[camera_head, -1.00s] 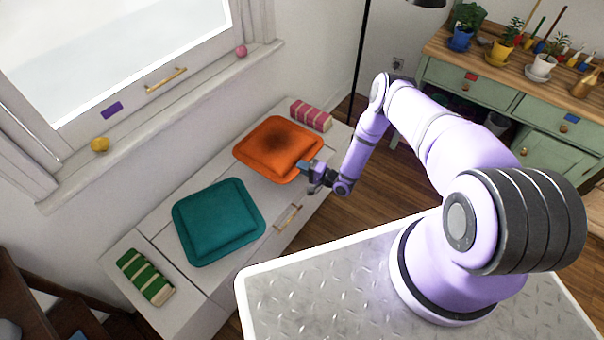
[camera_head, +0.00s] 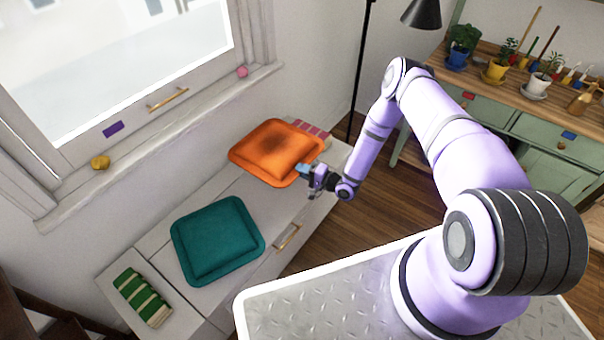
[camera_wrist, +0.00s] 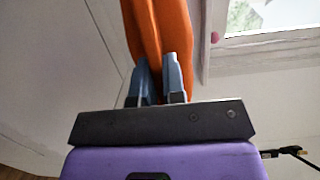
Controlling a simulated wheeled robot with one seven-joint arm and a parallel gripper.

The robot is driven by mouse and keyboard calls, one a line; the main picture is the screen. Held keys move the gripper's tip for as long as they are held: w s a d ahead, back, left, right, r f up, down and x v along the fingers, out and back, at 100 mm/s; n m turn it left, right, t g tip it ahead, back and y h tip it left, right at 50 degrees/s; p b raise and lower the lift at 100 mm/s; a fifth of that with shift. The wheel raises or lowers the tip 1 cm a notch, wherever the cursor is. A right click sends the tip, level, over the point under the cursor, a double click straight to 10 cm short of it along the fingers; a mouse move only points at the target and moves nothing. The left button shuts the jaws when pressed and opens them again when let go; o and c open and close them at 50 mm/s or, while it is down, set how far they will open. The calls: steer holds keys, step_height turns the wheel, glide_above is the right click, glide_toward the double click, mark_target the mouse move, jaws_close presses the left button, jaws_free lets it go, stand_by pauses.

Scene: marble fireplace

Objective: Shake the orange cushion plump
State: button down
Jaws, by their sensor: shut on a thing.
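The orange cushion (camera_head: 275,150) has a dark patch in its middle and is at the far end of the white window bench (camera_head: 165,262). My gripper (camera_head: 308,172) is shut on its near right edge. In the wrist view the cushion (camera_wrist: 158,30) stretches away between the two blue-grey fingers of my gripper (camera_wrist: 160,80). The cushion looks raised off the bench, but its hidden underside leaves the gap unclear.
A teal cushion (camera_head: 216,240) lies on the bench nearer me. A green striped bundle (camera_head: 142,298) lies at the bench's near end. A pink striped bundle (camera_head: 312,129) is partly hidden behind the orange cushion. The window wall is close on the left; a lamp (camera_head: 422,14) stands behind.

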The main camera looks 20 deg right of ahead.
steer(key=shift+r, duration=3.5)
steer(key=shift+f, duration=3.5)
